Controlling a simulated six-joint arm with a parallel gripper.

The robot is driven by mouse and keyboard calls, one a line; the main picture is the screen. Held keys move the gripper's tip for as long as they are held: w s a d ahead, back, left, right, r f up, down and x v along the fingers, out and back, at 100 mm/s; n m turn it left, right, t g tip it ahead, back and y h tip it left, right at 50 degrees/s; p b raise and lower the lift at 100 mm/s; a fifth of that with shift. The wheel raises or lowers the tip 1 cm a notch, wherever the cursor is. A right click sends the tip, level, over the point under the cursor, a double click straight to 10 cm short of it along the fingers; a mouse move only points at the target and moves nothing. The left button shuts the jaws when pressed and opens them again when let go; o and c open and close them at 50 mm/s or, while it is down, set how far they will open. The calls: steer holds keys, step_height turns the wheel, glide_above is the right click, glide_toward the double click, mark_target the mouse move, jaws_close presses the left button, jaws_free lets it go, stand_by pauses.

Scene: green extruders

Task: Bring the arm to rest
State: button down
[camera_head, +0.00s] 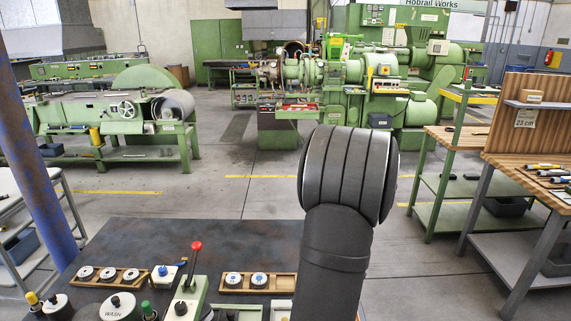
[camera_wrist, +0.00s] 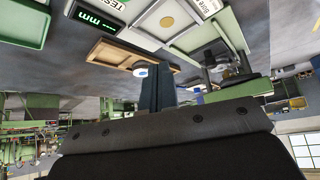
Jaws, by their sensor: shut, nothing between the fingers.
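My dark grey arm (camera_head: 345,180) rises from the bottom of the head view, over the right part of the dark worktable (camera_head: 190,237). Its thick ribbed joint stands uppermost. My gripper is not visible in the head view. In the wrist view my gripper (camera_wrist: 157,72) shows as narrow blue-grey fingers, shut and empty, pointing toward the table, which appears tipped over in this view. A wooden tray (camera_wrist: 115,56) with a white, blue-topped disc (camera_wrist: 145,69) shows behind the fingertips. I cannot tell how far apart they are.
On the table stand a wooden rack of discs (camera_head: 108,277), a red-knobbed lever device (camera_head: 190,285), a second rack (camera_head: 258,283) and a WASH container (camera_head: 119,307). A blue post (camera_head: 35,155) stands left. A wooden bench (camera_head: 465,140) stands right. Open floor lies behind the table.

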steer(key=shift+f, duration=3.5)
steer(key=shift+r, duration=0.1)
steer(key=shift+r, duration=1.95)
steer(key=shift+r, duration=0.1)
steer(key=shift+f, duration=2.15)
